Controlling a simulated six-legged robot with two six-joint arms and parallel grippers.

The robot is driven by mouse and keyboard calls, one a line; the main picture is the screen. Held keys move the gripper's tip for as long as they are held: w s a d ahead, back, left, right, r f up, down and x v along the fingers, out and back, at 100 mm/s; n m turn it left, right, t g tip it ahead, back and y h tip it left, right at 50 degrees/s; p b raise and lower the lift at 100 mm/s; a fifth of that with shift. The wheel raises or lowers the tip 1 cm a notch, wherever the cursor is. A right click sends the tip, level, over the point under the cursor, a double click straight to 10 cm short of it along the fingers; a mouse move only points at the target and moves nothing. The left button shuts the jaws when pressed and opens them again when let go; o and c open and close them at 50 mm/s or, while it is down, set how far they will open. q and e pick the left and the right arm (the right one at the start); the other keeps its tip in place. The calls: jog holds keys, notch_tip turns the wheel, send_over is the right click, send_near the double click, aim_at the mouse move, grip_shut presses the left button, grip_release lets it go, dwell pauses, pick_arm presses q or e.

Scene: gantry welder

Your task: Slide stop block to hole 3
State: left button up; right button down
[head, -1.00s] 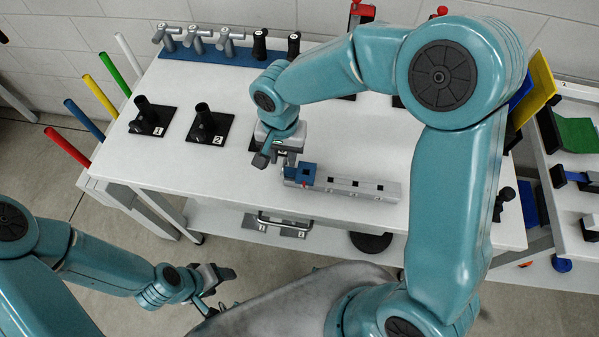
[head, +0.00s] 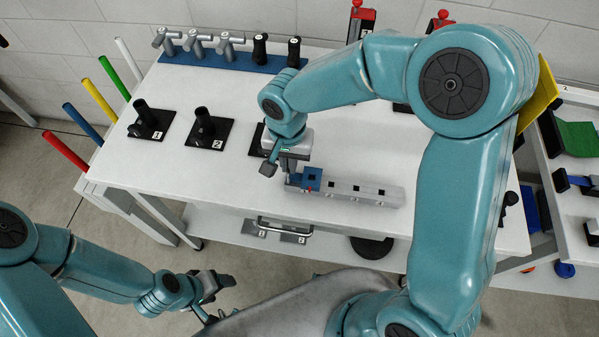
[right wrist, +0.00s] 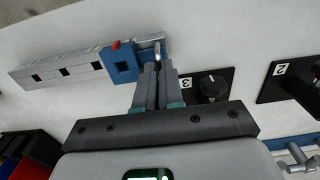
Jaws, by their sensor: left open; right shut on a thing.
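The stop block (head: 312,179) is blue with a dark square hole and a small red mark. It sits on the grey rail (head: 378,195) near its left end; bare square holes show to its right. In the right wrist view the block (right wrist: 120,64) is upper centre, on the rail (right wrist: 60,68). My right gripper (head: 289,172) is down at the block's left side. Its fingers (right wrist: 157,66) are shut on a thin part beside the block, mostly hidden between them. My left gripper (head: 222,286) is open and empty, low at the left, away from the table.
Black stands numbered 1 (head: 148,122) and 2 (head: 208,131) stand left; stand 3 (right wrist: 208,85) is close by the right gripper. A blue rack (head: 225,58) with handled tools is at the back. The white table (head: 235,185) is clear around the rail's front.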

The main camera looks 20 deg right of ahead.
jog(key=shift+s+d+b, duration=0.2)
jog(key=shift+s+d, duration=0.3)
jog(key=shift+d, duration=0.3)
jog(key=shift+s+d+b, duration=0.2)
jog(key=shift+s+d, duration=0.35)
jog(key=shift+d, duration=0.25)
jog(key=shift+s+d+b, duration=0.2)
jog(key=shift+s+d, duration=0.3)
jog(key=shift+d, duration=0.3)
jog(key=shift+s+d+b, duration=0.2)
jog(key=shift+s+d, duration=0.5)
jog(key=shift+d, duration=0.35)
jog(key=shift+s+d+b, duration=0.15)
jog(key=shift+s+d, duration=0.55)
jog(key=shift+d, duration=0.35)
jog(key=c, duration=0.8)
grip_release()
jog(key=shift+o, duration=0.2)
notch_tip(320, 180, up, 16)
jog(key=shift+r+p, duration=0.2)
jog(key=shift+p, duration=0.2)
jog(key=shift+s, duration=0.15)
